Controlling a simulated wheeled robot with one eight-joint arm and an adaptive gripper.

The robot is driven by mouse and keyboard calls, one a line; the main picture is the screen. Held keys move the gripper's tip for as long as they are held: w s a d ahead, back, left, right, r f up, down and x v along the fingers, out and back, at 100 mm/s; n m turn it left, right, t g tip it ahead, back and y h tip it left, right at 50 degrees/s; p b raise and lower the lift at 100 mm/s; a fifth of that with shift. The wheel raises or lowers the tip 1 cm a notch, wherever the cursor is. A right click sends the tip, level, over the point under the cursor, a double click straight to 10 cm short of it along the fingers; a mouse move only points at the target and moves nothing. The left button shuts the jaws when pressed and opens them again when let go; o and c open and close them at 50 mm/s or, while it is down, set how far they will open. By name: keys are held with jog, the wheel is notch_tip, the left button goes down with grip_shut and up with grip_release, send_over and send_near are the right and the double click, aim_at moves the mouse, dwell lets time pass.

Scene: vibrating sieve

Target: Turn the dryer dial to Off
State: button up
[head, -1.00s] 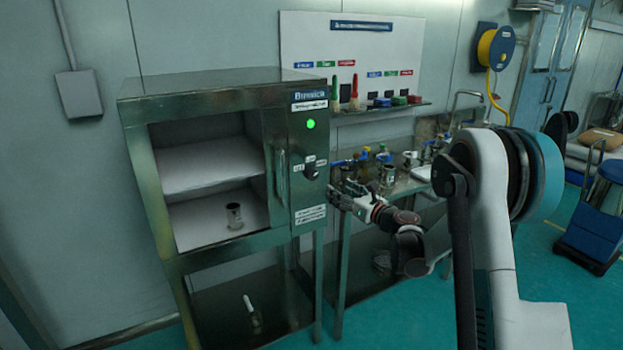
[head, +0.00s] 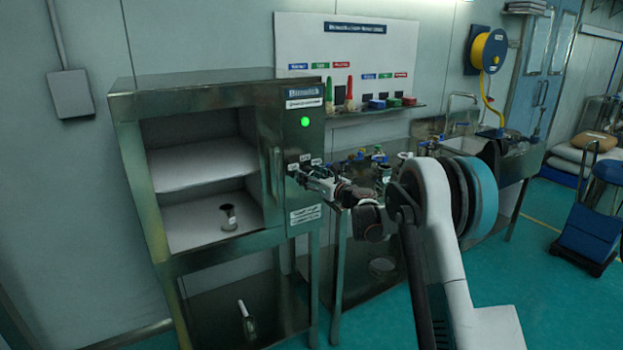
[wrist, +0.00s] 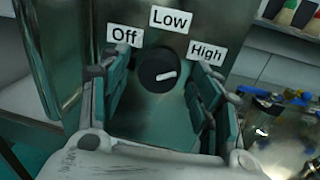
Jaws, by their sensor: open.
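The dryer (head: 130,175) is a metal cabinet with an open front at the left in the head view. A green light (head: 305,122) glows on its control panel. The dial (wrist: 158,70) is a round black knob with a white mark, which points right toward the High label (wrist: 206,52). The Low label (wrist: 171,18) is above the dial and the Off label (wrist: 125,36) is at its upper left. My gripper (wrist: 160,92) is open, with one finger on each side of the dial and gaps between them. In the head view my gripper (head: 306,180) hides the dial.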

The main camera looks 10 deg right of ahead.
jog(key=c, duration=1.1)
